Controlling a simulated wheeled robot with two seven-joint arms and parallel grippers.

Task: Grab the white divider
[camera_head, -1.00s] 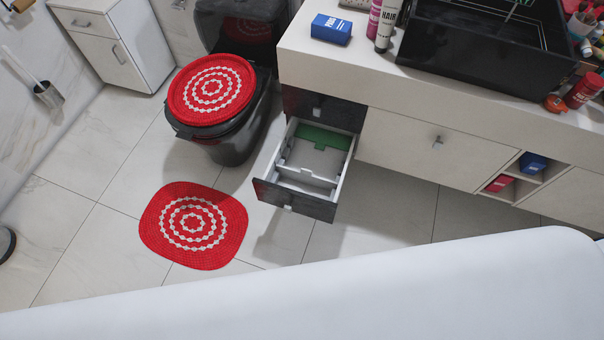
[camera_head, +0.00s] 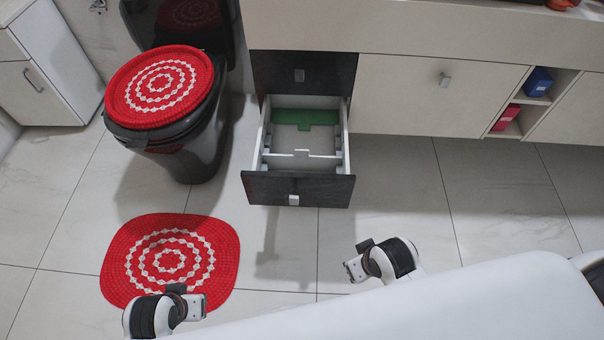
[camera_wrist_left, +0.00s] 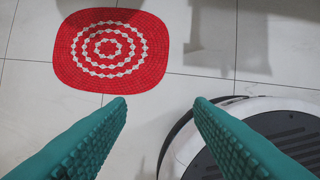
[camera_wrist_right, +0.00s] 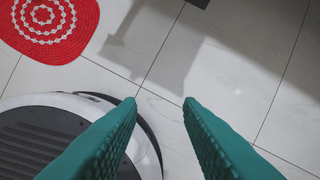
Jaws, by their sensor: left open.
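The white divider (camera_head: 283,160) stands crosswise inside an open drawer (camera_head: 298,187) with a dark front, towards the drawer's front part. A green divider (camera_head: 305,117) lies farther back in the same drawer. My left gripper (camera_wrist_left: 160,102) is open and empty, pointing down over the floor. My right gripper (camera_wrist_right: 160,102) is also open and empty over the floor. In the head view both wrists show low in the picture, short of the drawer and apart from it. The fingers themselves are not clear there.
A red oval mat (camera_head: 170,262) lies on the tiled floor at left. A black toilet with a red round lid cover (camera_head: 160,86) stands left of the drawer. A closed cabinet door (camera_head: 430,100) is at right. Floor before the drawer is clear.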

